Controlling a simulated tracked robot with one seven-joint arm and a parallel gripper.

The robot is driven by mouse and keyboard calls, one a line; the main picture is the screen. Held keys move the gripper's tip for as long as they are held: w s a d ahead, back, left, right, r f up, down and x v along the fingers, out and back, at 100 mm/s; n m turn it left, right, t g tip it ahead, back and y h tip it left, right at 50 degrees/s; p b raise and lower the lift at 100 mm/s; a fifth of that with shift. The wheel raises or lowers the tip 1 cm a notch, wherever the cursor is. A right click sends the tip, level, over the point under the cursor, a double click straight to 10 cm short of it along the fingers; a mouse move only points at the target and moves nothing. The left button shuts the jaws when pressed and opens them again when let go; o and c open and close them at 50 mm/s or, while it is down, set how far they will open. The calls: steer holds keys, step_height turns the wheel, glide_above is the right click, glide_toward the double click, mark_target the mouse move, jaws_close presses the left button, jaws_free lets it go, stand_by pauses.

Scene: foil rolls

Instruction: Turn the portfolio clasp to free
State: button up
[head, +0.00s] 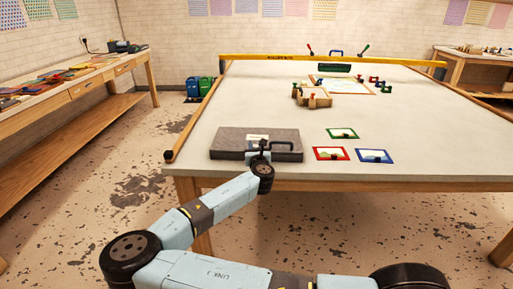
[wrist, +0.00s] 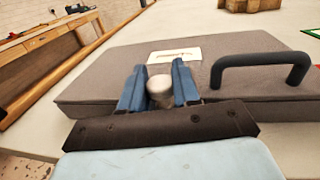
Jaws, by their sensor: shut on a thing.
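The grey portfolio case (head: 230,145) lies flat near the front left edge of the table, with a dark handle on its right part. It also fills the wrist view (wrist: 110,70), where the black handle (wrist: 265,64) stands right of my gripper. My gripper (wrist: 159,82) reaches the front of the case. Its two blue fingers are shut on the clasp, whose pale rounded knob (wrist: 160,88) shows between them. A pale plate with a marking (wrist: 174,55) sits just behind the fingers. The clasp's lower part is hidden by the gripper.
Small framed pictures in green (head: 341,133), red (head: 330,153) and blue (head: 375,155) lie right of the case. Wooden blocks (head: 312,97) and a yellow level bar (head: 290,58) are farther back. The right front of the table is clear.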

steer(key=m+h, duration=0.3)
steer(key=h, duration=0.1)
steer(key=m+g+h, duration=0.1)
steer(key=m+h, duration=0.1)
steer(key=h, duration=0.2)
steer(key=shift+a+m+h, duration=0.1)
steer(key=shift+m+h, duration=0.3)
steer(key=shift+m+g+h, duration=2.4)
steer(key=shift+h, duration=0.7)
steer(key=o, duration=0.9)
steer(key=shift+o, duration=0.2)
steer(key=v, duration=1.3)
steer(key=shift+a, duration=0.3)
steer(key=shift+s, duration=0.1)
